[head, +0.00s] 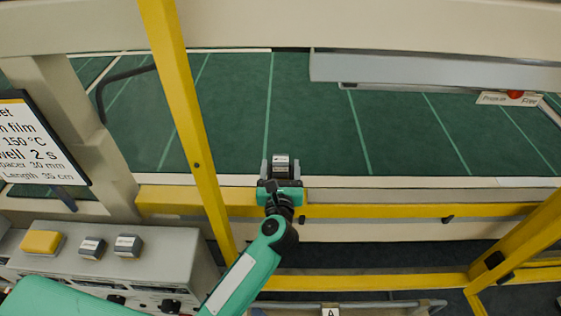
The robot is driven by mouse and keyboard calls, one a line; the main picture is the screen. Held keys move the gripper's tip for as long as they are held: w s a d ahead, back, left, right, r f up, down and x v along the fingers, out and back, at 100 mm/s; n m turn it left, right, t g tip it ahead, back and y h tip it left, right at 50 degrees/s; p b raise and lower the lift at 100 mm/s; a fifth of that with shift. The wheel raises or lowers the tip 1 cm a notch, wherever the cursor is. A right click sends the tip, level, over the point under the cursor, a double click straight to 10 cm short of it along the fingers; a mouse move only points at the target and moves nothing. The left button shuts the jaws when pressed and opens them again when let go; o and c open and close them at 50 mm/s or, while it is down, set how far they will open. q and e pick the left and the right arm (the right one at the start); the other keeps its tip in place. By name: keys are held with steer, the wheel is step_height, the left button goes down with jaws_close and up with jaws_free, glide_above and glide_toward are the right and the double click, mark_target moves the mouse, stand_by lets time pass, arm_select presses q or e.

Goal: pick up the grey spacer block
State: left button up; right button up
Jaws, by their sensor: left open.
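A small grey block (281,163) with a white label on top sits at the near edge of the green bed, by the cream rail. My left gripper (281,170) is open around it, one finger on each side; I cannot tell whether the fingers touch it. Two similar grey blocks, one darker (92,248) and one lighter (128,245), sit on the control box at the lower left, beside a yellow block (41,242). Their labels are too small to read. My right gripper is out of view.
A yellow post (185,110) rises left of my left arm, and a yellow rail (375,211) runs below the bed edge. A sign (38,140) stands at the left. A grey beam (430,70) hangs over the bed (315,120), whose middle is clear.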

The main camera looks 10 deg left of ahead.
mark_target(280, 159)
arm_select(q)
steer(key=shift+w+a, duration=0.2)
steer(key=shift+w, duration=0.75)
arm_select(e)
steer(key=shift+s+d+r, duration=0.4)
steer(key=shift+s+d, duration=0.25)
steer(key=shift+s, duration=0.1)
arm_select(q)
steer(key=c, duration=1.1)
steer(key=shift+c, duration=0.2)
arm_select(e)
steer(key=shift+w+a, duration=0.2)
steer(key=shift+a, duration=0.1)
arm_select(q)
steer(key=shift+r, duration=0.1)
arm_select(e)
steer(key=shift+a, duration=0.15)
